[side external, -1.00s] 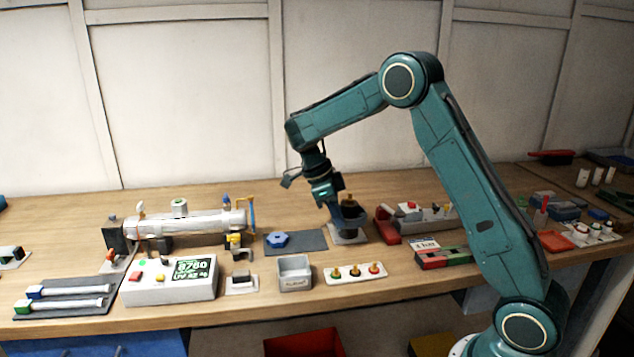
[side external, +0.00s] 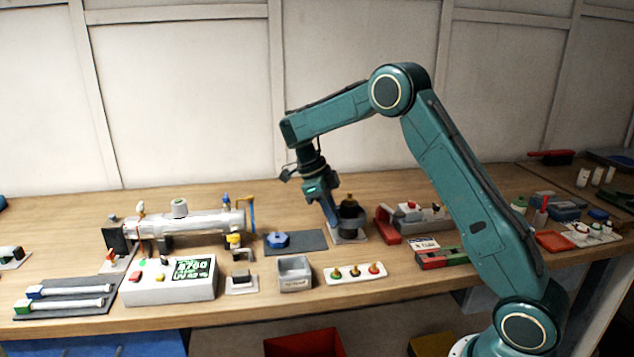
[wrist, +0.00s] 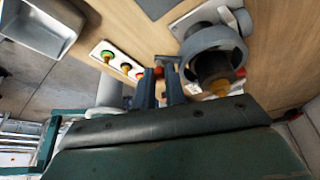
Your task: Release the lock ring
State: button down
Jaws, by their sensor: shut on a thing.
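The lock ring (wrist: 212,50) is a thick grey ring around a dark cylinder with a brass tip, on a pale base plate. In the side external view the dark fitting (side external: 351,215) stands upright on its plate in mid-bench. My gripper (side external: 334,224) is low at the left side of this fitting. In the wrist view my gripper's two fingers (wrist: 162,75) are closed around a small piece with a reddish end beside the ring. It looks like the ring's tab, but its join to the ring is partly hidden.
A plate with several coloured knobs (side external: 356,272) and a grey bin (side external: 295,272) lie in front. A blue knob (side external: 277,240) rests on a dark mat to the left. A red-ended grey block (side external: 388,224) stands close on the right. The steel reactor tube (side external: 195,224) is farther left.

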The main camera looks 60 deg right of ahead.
jog(key=shift+r, duration=0.1)
jog(key=c, duration=1.5)
grip_release()
jog(key=shift+o, duration=0.2)
jog(key=shift+s, duration=0.1)
